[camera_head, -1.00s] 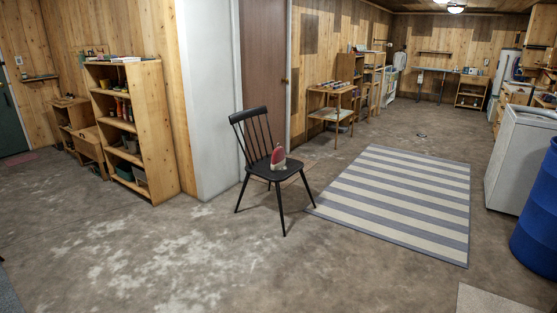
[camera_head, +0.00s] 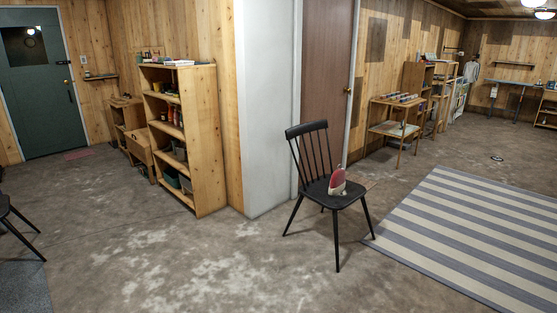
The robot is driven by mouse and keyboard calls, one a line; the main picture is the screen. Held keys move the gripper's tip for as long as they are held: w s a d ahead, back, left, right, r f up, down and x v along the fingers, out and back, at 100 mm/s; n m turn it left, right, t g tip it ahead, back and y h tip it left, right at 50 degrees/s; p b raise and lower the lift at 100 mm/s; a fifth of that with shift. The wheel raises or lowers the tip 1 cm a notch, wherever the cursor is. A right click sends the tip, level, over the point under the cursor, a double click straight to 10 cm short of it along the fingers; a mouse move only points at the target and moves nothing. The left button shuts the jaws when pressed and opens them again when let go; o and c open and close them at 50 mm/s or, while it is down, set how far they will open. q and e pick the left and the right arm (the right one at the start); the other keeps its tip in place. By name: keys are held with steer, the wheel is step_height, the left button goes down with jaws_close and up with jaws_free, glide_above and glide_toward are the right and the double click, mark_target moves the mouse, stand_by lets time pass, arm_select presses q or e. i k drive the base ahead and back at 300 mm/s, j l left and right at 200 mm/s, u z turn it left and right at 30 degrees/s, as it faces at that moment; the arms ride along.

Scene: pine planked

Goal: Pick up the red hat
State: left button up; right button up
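A small red hat (camera_head: 338,181) with a pale lower part sits on the seat of a black spindle-back chair (camera_head: 320,192). The chair stands upright on the concrete floor, right of the middle of the view, in front of a brown door. Neither of my grippers shows in the head view, and nothing of my arms is visible.
A wooden shelf (camera_head: 205,145) with items stands left of the white wall corner. A striped rug (camera_head: 470,235) lies right of the chair. Part of another dark chair (camera_head: 18,225) shows at the left edge. The floor (camera_head: 200,265) in front is open.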

mark_target(337, 183)
steer(key=i, duration=2.4)
